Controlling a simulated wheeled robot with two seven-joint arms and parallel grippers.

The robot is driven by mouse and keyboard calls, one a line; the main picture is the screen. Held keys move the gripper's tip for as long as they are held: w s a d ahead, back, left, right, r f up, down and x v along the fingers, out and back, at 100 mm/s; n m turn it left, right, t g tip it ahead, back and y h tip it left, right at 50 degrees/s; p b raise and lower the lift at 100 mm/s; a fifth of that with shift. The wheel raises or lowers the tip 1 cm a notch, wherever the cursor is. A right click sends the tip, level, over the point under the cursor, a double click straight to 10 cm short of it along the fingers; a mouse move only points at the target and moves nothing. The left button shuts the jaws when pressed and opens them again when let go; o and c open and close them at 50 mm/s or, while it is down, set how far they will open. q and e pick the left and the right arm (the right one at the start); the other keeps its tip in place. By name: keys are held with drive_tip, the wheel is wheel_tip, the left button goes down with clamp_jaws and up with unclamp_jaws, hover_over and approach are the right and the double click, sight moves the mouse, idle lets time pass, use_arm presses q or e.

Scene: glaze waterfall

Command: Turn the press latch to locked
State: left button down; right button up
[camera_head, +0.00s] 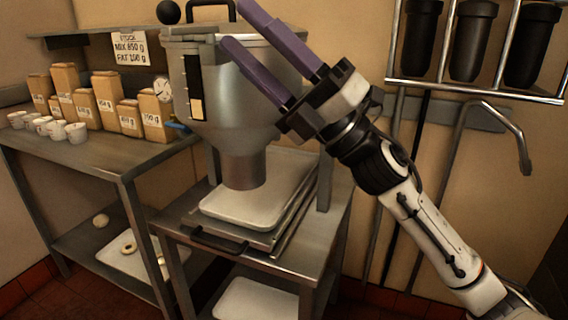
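The press is a metal hopper (232,95) with a dark level strip on its front and a narrow spout pointing down. A black handle (210,5) sits on its top, cut by the picture's upper edge. A black ball knob (168,12) is at its upper left. I cannot tell which part is the latch or whether it is locked. My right gripper (236,24) comes in from the right. Its two purple fingers are spread apart with nothing between them, in front of the hopper's upper right in the picture. My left gripper is not in view.
A white tray (225,210) lies under the spout on a metal stand, above a black pull handle (218,240). Paper bags (107,98) and white cups (58,130) stand on the left table (95,165). A rack with black containers (470,40) hangs at right.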

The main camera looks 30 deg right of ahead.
drive_tip(key=w+d+f+m+t+h, duration=0.1)
drive_tip(key=w+d+f+m+h, duration=0.1)
drive_tip(key=f+m+h, duration=0.7)
drive_tip(key=w+d+f+m+t+h, duration=0.1)
drive_tip(key=w+d+f+m+h, duration=0.2)
drive_tip(key=f+m+h, duration=0.7)
drive_tip(key=shift+w+d+f+m+t, duration=0.25)
drive_tip(key=shift+d+f+m, duration=0.95)
drive_tip(key=shift+f+m, duration=0.8)
